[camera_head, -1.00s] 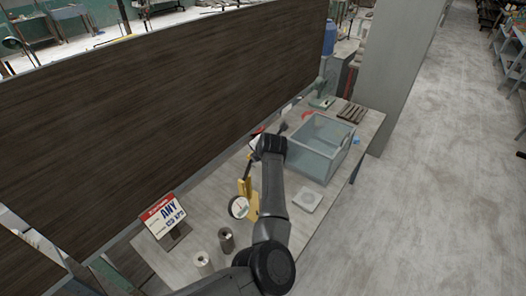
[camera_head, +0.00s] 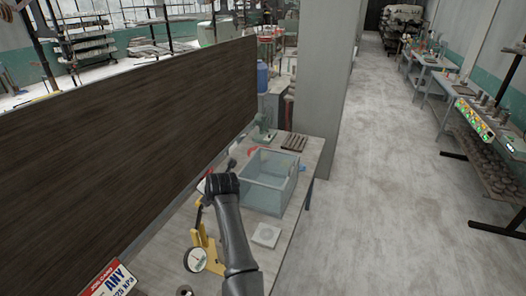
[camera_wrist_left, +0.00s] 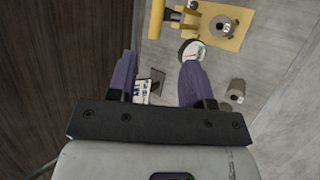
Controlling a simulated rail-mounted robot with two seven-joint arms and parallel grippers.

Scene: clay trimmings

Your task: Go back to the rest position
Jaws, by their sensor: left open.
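My left arm (camera_head: 232,235) reaches over the bench from the bottom of the head view, its wrist end beside the left side of the clear bin. In that view the fingers are mostly hidden behind the wrist. In the left wrist view my left gripper (camera_wrist_left: 158,82) is open, its two dark fingers wide apart with nothing held between them. My right gripper is not in view.
The clear blue-grey bin (camera_head: 268,198) stands on the bench (camera_head: 286,238). A yellow stand (camera_head: 207,243) with a round dial gauge (camera_head: 195,260) and a job-card sign (camera_head: 112,280) are nearer. A dark panel (camera_head: 120,140) borders the left. The aisle floor (camera_head: 390,190) is clear.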

